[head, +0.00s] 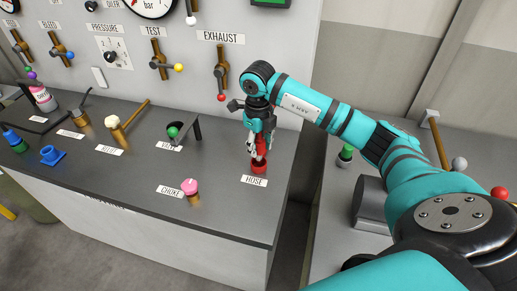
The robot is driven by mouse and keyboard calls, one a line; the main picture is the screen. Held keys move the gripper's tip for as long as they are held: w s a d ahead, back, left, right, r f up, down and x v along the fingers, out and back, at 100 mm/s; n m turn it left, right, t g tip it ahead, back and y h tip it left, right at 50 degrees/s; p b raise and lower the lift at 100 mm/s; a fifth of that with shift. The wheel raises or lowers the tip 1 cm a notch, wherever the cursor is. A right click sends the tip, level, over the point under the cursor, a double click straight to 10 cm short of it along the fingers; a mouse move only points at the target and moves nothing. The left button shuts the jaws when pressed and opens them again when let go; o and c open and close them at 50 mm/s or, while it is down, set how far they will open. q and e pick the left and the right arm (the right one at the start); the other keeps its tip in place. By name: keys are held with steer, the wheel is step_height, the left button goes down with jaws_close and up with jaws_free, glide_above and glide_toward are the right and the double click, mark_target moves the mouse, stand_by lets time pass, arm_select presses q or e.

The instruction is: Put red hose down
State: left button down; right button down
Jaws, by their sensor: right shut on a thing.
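My right gripper (256,144) points down at the right end of the grey bench (225,205). It is shut on the red hose (260,167), whose upper part sits between the fingers. The hose's wider red lower end is at the bench top just behind the HOSE label (254,181). I cannot tell whether it touches the surface. My left gripper is not in view.
A pink-topped choke (190,187) stands left of the hose. A mallet (118,130), a blue fitting (50,154) and other tools are further left. The wall panel (215,62) with valves rises behind. Another bench with a grey cylinder (372,203) is at right.

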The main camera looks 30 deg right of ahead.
mark_target(259, 152)
steer(key=shift+f+p, duration=0.95)
steer(key=shift+f, duration=0.6)
steer(key=shift+f+b, duration=0.3)
steer(key=shift+f, duration=0.05)
steer(key=c, duration=0.9)
jaws_free()
steer(key=shift+r, duration=0.1)
steer(key=shift+r, duration=0.2)
step_height(259, 152, up, 10)
steer(key=b, duration=0.3)
steer(key=shift+r, duration=0.9)
